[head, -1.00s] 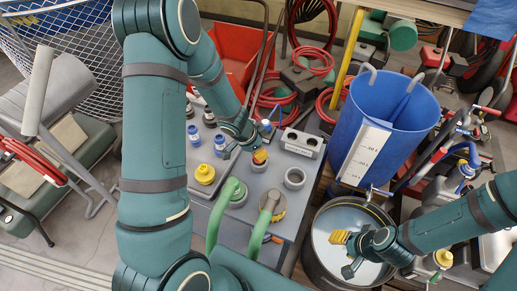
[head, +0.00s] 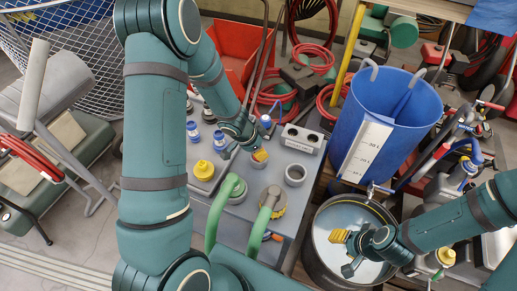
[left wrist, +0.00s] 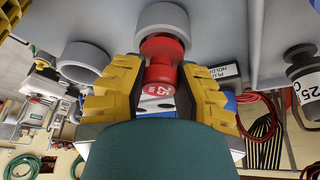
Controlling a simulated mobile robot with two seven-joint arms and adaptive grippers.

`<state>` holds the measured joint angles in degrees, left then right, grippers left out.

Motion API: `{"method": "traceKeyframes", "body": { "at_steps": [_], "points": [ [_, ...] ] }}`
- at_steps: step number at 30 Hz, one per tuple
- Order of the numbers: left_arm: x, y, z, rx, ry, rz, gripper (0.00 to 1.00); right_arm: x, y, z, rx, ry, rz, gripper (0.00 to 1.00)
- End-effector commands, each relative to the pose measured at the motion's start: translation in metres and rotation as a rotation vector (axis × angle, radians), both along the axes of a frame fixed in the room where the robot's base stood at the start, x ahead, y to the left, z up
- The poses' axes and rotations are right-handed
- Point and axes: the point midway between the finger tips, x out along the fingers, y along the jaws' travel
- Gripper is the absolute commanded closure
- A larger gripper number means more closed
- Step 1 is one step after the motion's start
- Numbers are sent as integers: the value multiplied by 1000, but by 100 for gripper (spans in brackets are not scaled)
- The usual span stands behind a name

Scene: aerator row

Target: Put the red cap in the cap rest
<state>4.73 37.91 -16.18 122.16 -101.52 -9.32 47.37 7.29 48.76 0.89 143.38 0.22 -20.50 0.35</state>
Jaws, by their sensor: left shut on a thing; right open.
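My left gripper (head: 259,157) reaches down to the grey bench, shut on the red cap (left wrist: 161,74). In the left wrist view the yellow fingers of the left gripper (left wrist: 160,92) grip the cap from both sides. The cap's far end overlaps a grey ring (left wrist: 163,14); I cannot tell whether it is seated in it or just above. A second grey ring (left wrist: 83,62) is empty beside it and also shows in the head view (head: 296,174). No label shows which ring is the cap rest. My right gripper (head: 342,237) is open and empty over a round tub.
The dark tub (head: 318,252) and a tall blue bin (head: 388,110) stand right.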

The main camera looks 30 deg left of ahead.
Motion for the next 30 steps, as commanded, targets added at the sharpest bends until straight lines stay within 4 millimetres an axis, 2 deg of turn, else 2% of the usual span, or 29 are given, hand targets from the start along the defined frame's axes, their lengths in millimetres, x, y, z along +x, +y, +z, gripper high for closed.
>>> {"method": "traceKeyframes", "body": {
  "at_steps": [5, 6, 8, 20, 25, 30],
  "points": [
    [0, 0, -5, 0, 0, -1, 100, 0, 0, -4, 0, 0, 0, 53],
    [0, 0, -4, 0, 0, -1, 61, 0, 0, -4, 0, 0, 0, 53],
    [0, 0, -4, 0, 0, -1, 41, 0, 0, -3, 0, 0, 0, 53],
    [-1, 1, -1, 2, -1, 0, 41, 0, 0, -3, 0, 0, 0, 53],
    [-5, 4, 14, 4, -4, -3, 41, 0, 0, -3, 0, 0, 0, 53],
    [-12, 9, 38, 3, -6, -4, 41, 0, 0, -3, 0, 0, 0, 53]
  ]
}}
